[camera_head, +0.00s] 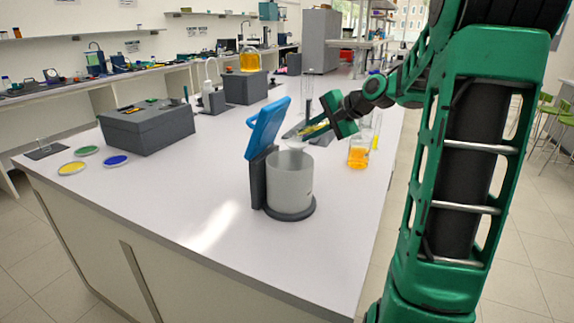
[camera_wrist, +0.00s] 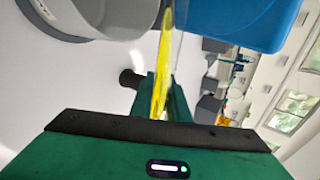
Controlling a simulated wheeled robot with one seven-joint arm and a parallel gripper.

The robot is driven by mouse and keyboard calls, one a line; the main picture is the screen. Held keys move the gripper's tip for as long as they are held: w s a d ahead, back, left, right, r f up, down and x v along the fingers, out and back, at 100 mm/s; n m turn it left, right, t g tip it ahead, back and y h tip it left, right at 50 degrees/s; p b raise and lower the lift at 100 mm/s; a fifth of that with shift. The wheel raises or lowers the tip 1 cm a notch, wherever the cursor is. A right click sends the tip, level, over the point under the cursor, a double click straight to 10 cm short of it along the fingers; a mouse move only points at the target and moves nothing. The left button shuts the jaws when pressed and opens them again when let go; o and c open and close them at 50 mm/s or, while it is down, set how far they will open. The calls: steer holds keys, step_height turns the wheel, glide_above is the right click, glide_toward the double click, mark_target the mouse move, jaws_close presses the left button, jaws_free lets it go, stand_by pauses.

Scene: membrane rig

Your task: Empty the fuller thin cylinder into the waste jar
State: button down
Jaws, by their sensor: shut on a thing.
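The waste jar (camera_head: 290,185) is a pale grey pot on a dark round base, with its blue lid (camera_head: 265,128) swung up. My gripper (camera_head: 328,121) is shut on a thin clear cylinder (camera_head: 313,129) holding yellow liquid. The cylinder lies tilted, close to level, its far end near and above the jar's opening. In the wrist view the yellow-filled cylinder (camera_wrist: 163,60) runs up from the fingers (camera_wrist: 160,92), between the jar (camera_wrist: 95,18) and the blue lid (camera_wrist: 235,18). Whether liquid is leaving the mouth I cannot tell.
A beaker of orange liquid (camera_head: 358,155) stands right of the jar. A tall clear cylinder (camera_head: 308,92) stands behind it. A grey box (camera_head: 147,127) and coloured dishes (camera_head: 87,151) are at the left. The bench front is clear.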

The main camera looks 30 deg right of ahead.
steer(key=shift+r+h, duration=0.4)
steer(key=shift+r, duration=0.05)
step_height(320, 180, up, 12)
steer(key=s+a+n+t+h+p, duration=0.1)
steer(key=a+n+t+h+p, duration=0.1)
steer(key=n+h, duration=0.3)
steer(key=shift+n+t+h+p, duration=0.45)
steer(key=shift+t+h, duration=0.25)
steer(key=shift+t, duration=0.1)
stand_by(0.6)
steer(key=shift+d+f+p, duration=0.15)
steer(key=shift+p, duration=0.2)
